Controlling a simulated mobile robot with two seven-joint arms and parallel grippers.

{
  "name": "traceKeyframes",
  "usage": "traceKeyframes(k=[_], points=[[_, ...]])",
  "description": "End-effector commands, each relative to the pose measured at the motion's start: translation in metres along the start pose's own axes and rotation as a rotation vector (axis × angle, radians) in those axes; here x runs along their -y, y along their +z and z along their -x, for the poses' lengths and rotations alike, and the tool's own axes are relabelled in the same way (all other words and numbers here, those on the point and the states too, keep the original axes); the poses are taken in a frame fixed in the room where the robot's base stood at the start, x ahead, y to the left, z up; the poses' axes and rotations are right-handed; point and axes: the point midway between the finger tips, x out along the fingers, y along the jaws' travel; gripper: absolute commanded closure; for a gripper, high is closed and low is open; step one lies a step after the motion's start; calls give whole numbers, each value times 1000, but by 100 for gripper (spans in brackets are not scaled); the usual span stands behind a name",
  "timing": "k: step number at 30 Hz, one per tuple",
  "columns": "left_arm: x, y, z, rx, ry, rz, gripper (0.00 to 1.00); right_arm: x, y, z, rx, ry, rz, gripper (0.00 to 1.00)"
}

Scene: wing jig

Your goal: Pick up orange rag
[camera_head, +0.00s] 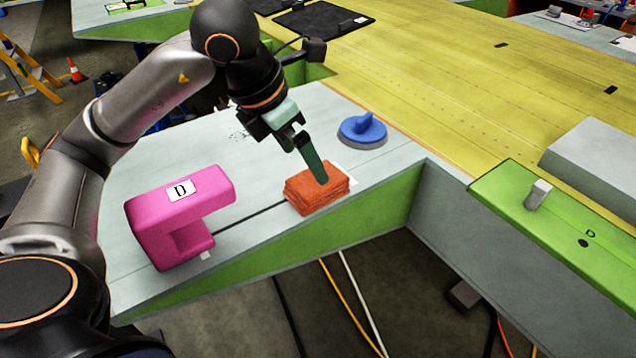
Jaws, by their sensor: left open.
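The orange rag (312,196) is a folded, layered stack lying on the pale grey table top near its front edge. My left gripper (320,178) comes down from the upper left, with its green fingers at the top of the rag. It is open. The fingers overlap the rag's upper surface in the picture, and I cannot tell whether they touch it. One finger partly hides the other. My right gripper is not in view.
A pink block marked D (170,215) stands left of the rag. A blue knobbed disc (362,129) sits behind it to the right. The table's front edge (270,262) drops to a floor with cables. A green panel (560,222) lies at the right.

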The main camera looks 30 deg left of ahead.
Motion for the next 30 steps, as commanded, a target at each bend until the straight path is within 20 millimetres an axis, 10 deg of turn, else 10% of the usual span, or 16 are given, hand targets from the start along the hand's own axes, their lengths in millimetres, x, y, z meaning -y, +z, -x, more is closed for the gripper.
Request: traceKeyframes(k=[18,30], points=[[4,-1,-69,-1,-3,-1,0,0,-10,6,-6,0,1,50],[3,0,-72,2,-3,-1,0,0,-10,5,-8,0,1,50]])
